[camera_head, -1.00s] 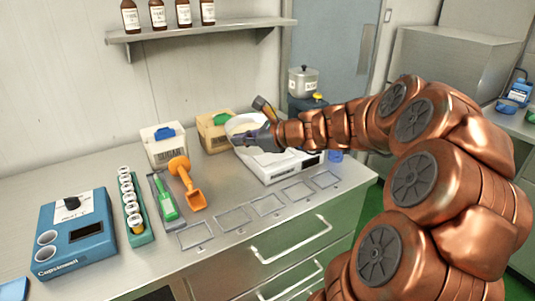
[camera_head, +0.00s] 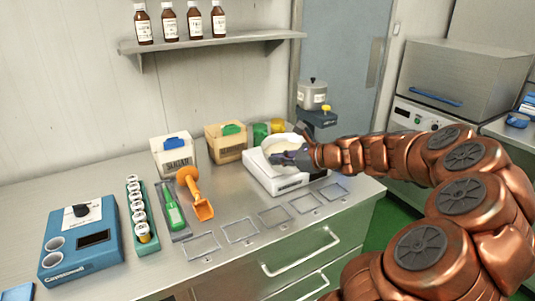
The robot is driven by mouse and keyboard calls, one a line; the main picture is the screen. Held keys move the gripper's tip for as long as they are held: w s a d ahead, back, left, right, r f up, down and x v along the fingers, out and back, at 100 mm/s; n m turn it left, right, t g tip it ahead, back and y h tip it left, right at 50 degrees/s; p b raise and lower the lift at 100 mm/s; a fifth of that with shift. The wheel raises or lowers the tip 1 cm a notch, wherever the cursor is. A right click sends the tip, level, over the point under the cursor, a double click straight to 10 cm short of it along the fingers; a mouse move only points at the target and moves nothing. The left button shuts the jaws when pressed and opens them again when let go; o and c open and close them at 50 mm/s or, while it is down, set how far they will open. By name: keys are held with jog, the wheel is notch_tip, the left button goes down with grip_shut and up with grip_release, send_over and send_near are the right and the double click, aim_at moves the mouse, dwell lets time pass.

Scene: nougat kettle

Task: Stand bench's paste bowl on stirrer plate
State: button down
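The paste bowl (camera_head: 281,142) is white and shallow with pale contents. It is at or just above the top of a white boxy device (camera_head: 262,181) with a dark front panel, which looks like the stirrer plate. I cannot tell whether bowl and plate touch. My gripper (camera_head: 289,146) reaches in from the right. One dark finger lies in front of the bowl and the other sticks up at its right side. The fingers appear closed on the bowl, though the contact is partly hidden.
Behind are a sugar bin (camera_head: 174,157), a tan bin (camera_head: 227,144) and a yellow-green container (camera_head: 262,131). A pot (camera_head: 313,95) stands on a blue device at the back. Left lie an orange scoop (camera_head: 201,208), a vial rack (camera_head: 138,212) and a blue device (camera_head: 80,240). Outlined front spots (camera_head: 240,230) are empty.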

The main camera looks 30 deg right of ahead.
aim_at(266, 145)
jog(key=w+d, duration=0.1)
jog(key=w, duration=0.2)
jog(key=w+d+p, duration=0.1)
jog(key=w, duration=0.2)
jog(key=w+d+p, duration=0.1)
jog(key=w, duration=0.3)
jog(key=shift+f, duration=0.4)
jog(key=shift+a+f+p, duration=0.1)
jog(key=shift+f+p, duration=0.45)
jog(key=shift+f, duration=1.25)
jog(key=shift+f, duration=0.1)
jog(key=c, duration=1.3)
grip_release()
